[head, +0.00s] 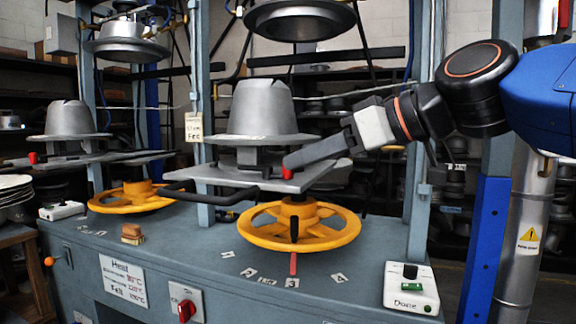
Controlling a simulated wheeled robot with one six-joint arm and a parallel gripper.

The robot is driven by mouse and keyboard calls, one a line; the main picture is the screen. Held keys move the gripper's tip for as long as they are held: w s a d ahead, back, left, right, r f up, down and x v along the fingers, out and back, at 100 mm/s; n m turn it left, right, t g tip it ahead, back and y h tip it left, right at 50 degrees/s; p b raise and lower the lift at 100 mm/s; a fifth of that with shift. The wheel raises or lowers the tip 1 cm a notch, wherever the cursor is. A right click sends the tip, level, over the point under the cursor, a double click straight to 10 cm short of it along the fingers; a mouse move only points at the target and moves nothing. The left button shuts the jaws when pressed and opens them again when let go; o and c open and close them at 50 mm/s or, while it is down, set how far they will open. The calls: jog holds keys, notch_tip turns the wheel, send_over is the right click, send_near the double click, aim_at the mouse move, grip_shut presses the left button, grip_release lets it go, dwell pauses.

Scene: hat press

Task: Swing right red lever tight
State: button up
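A small red lever end (287,173) shows at the right station, at the front edge of the grey press plate (215,176). My gripper (290,162) reaches in from the right with its dark fingertips just above and against this red piece. Whether they touch it is unclear. The fingers overlap from this side, so I cannot tell if they are open or shut. The rest of the lever is hidden by the fingers and plate. A similar red piece (33,158) is on the left station's plate. A silver hat form (263,110) stands on the right plate.
A yellow handwheel (262,236) sits below the right plate, with a red pointer (293,264) beneath it. Another yellow wheel (128,199) is at left. A black handle (190,191) sticks out forward. Upper dies (300,20) hang above. A white "Done" box (411,289) is at the bench's right.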

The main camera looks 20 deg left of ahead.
aim_at(265, 168)
jog(key=shift+x, duration=2.5)
jog(key=shift+c, duration=0.7)
grip_shut()
